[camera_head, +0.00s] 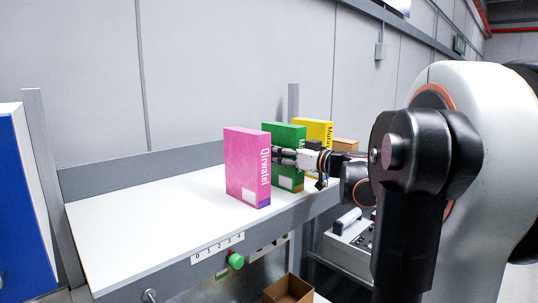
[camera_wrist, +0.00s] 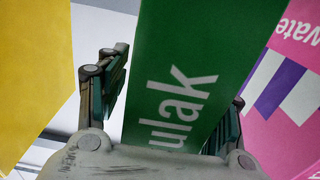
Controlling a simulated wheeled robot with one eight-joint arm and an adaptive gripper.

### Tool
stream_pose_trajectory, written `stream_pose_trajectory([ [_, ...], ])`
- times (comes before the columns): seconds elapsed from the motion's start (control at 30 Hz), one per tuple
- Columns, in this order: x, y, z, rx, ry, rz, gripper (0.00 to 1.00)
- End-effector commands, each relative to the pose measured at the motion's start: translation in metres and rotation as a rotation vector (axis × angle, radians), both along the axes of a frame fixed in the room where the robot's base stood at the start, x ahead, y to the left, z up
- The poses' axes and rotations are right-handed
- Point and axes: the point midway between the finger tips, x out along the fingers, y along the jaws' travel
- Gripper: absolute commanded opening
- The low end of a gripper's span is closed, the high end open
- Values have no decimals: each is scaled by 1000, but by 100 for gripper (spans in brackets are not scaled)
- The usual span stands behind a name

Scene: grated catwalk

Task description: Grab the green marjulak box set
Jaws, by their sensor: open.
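The green box (camera_head: 283,135) stands upright on the white shelf, between the pink and yellow boxes. In the wrist view the green box (camera_wrist: 205,50) fills the middle, with the white letters "ulak" readable on its face. My gripper (camera_head: 279,156) is open at the green box and hides part of its face in the head view. In the wrist view one finger of my gripper (camera_wrist: 168,100) is left of the box with a gap, and the other is at its right edge, partly hidden by it. I cannot tell whether either finger touches it.
The pink box (camera_head: 247,165) stands close on the left and the yellow box (camera_head: 319,131) close behind on the right. A brown box (camera_head: 346,145) is beyond. The white shelf (camera_head: 150,220) is clear to the left. An open cardboard box (camera_head: 289,290) sits below the front edge.

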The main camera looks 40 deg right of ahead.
Motion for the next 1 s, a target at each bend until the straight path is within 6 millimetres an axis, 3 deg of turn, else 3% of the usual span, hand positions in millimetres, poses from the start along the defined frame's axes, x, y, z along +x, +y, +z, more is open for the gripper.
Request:
stream_pose_trajectory([
  [0.27,-2,-2,0,0,0,-2,61],
  [0.53,-2,-1,0,0,0,-2,2],
  [1.0,-2,-2,8,0,0,-2,1],
])
